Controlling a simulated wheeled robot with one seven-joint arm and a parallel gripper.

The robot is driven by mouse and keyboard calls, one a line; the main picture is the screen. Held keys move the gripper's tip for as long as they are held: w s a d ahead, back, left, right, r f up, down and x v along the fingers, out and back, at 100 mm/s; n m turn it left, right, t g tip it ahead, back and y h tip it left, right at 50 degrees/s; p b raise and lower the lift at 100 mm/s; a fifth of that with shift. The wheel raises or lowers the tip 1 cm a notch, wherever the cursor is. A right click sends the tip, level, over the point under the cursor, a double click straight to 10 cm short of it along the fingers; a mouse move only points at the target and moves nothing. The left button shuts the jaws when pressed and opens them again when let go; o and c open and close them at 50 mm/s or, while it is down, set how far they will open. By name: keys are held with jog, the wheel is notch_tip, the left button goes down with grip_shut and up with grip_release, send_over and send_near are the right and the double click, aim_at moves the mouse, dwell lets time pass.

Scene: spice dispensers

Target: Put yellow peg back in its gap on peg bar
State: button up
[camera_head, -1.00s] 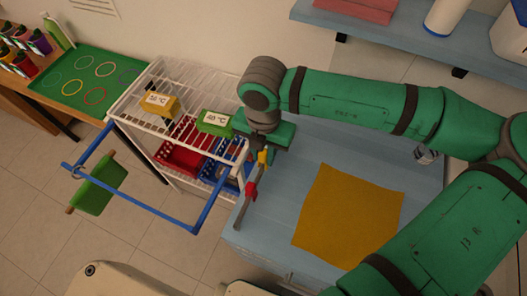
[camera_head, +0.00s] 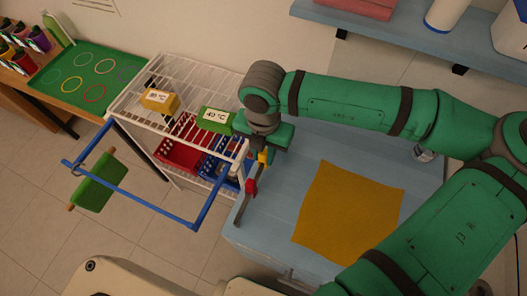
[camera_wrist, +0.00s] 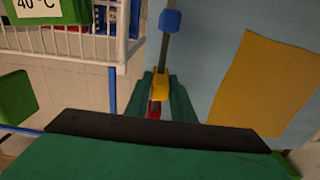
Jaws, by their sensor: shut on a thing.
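The peg bar (camera_head: 240,213) is a thin dark bar at the left edge of the blue-grey worktop. A red peg (camera_head: 250,188) is on it, and a blue peg (camera_wrist: 170,21) shows at its far end in the wrist view. My gripper (camera_wrist: 163,92) is shut on the yellow peg (camera_wrist: 160,84), with its green fingers on either side. The yellow peg (camera_head: 263,157) is at the bar, between the red and blue pegs along its line. Whether it is seated in its gap I cannot tell. My gripper (camera_head: 264,149) hides the bar's far part in the head view.
A mustard cloth (camera_head: 350,215) lies on the worktop (camera_head: 310,165) to the right. A white wire rack (camera_head: 185,75) with yellow and green labelled blocks stands to the left.

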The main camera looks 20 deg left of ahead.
jog(key=shift+f, duration=0.85)
jog(key=o, duration=0.9)
jog(key=shift+r, duration=4.5)
